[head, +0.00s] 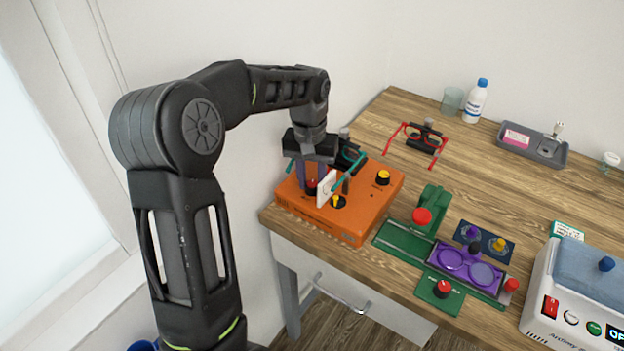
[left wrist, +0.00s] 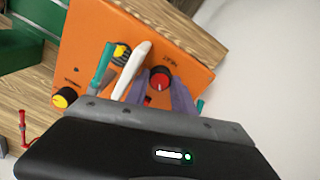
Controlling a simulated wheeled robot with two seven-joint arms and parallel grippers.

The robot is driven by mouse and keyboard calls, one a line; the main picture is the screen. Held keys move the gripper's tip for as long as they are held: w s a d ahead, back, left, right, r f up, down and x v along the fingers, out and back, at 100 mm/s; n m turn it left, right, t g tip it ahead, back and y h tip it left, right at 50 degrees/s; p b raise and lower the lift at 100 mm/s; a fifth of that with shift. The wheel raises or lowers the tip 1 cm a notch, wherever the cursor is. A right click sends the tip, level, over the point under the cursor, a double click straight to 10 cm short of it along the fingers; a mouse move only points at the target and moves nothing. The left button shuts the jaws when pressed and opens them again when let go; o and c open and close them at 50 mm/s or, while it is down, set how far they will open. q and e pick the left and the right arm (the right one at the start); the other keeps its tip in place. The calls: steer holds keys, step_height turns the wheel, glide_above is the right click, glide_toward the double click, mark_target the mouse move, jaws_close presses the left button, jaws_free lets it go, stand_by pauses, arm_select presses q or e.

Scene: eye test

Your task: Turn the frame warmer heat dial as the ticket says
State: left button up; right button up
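The frame warmer (head: 352,226) is an orange box at the table's left corner. Two yellow knobs (head: 383,177) (head: 338,201) are also on the box. A white upright plate (head: 327,188) stands close beside the fingers, with teal bars near it. A green-and-white card (head: 568,230) lies right, unreadable. My right gripper is out of view.
A green fixture with a purple lens holder (head: 468,268) stands right of the warmer.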

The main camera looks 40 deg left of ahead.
mark_target(311, 183)
arm_select(q)
steer(key=o, duration=0.4)
step_height(311, 183, up, 8)
steer(key=shift+a+f+b, duration=0.1)
steer(key=shift+b, duration=0.35)
stand_by(0.5)
